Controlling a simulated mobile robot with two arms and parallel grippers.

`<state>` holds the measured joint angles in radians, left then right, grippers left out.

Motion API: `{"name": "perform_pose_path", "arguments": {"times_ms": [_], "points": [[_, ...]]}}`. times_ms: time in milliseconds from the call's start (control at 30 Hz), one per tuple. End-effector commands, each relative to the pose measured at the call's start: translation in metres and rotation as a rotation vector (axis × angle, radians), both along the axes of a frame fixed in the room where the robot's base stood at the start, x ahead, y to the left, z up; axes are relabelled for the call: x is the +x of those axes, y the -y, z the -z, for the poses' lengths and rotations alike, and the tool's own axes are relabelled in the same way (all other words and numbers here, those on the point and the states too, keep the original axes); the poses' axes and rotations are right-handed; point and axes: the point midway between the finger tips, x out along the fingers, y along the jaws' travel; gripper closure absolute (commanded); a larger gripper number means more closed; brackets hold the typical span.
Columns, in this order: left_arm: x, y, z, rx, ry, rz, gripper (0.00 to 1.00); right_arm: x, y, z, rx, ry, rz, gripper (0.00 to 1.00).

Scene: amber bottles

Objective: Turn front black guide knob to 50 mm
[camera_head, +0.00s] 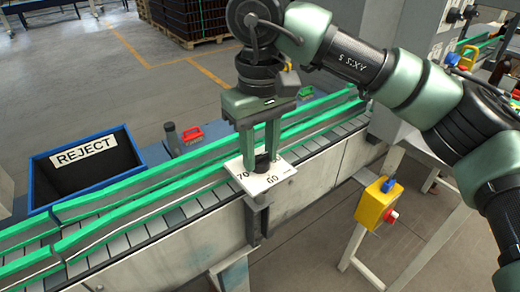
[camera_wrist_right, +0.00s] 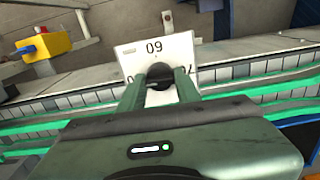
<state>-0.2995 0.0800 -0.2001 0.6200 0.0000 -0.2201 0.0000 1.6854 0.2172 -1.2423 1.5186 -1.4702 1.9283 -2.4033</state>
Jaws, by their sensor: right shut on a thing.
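The black guide knob (camera_head: 262,163) sits on a white scale plate (camera_head: 284,173) at the front side of the conveyor. The plate carries printed numbers; 70 and 60 can be read in the head view. My right gripper (camera_head: 262,152) points down from above with its two green fingers closed around the knob. In the right wrist view the knob (camera_wrist_right: 159,72) shows between the fingertips, in front of the plate (camera_wrist_right: 153,48) with its 60 mark. The fingers hide part of the knob and some numbers, and I cannot read its pointer. My left gripper is out of view.
Green guide rails (camera_head: 120,197) run along the conveyor. A blue REJECT bin (camera_head: 128,178) stands behind it at the left. A yellow box with a red button (camera_head: 377,205) is at the front right. A red-handled clamp (camera_head: 191,131) is behind the rails.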

Motion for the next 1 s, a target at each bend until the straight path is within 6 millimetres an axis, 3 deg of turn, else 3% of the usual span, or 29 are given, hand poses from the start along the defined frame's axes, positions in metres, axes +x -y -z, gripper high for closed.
{"name": "perform_pose_path", "arguments": {"times_ms": [567, 600, 633, 1000], "points": [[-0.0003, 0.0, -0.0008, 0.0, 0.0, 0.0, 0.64, 0.0022, -0.0002, -0.0044, 0.007, 0.01, -0.025, 1.0], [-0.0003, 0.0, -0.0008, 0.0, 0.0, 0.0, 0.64, 0.0022, -0.0002, -0.0043, 0.006, 0.01, -0.025, 0.56], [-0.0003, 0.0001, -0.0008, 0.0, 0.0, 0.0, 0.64, 0.0021, -0.0001, -0.0042, 0.007, 0.01, -0.025, 0.48], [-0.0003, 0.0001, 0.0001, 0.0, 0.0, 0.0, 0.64, 0.0008, -0.0003, -0.0039, 0.002, 0.003, -0.027, 0.45]]}}
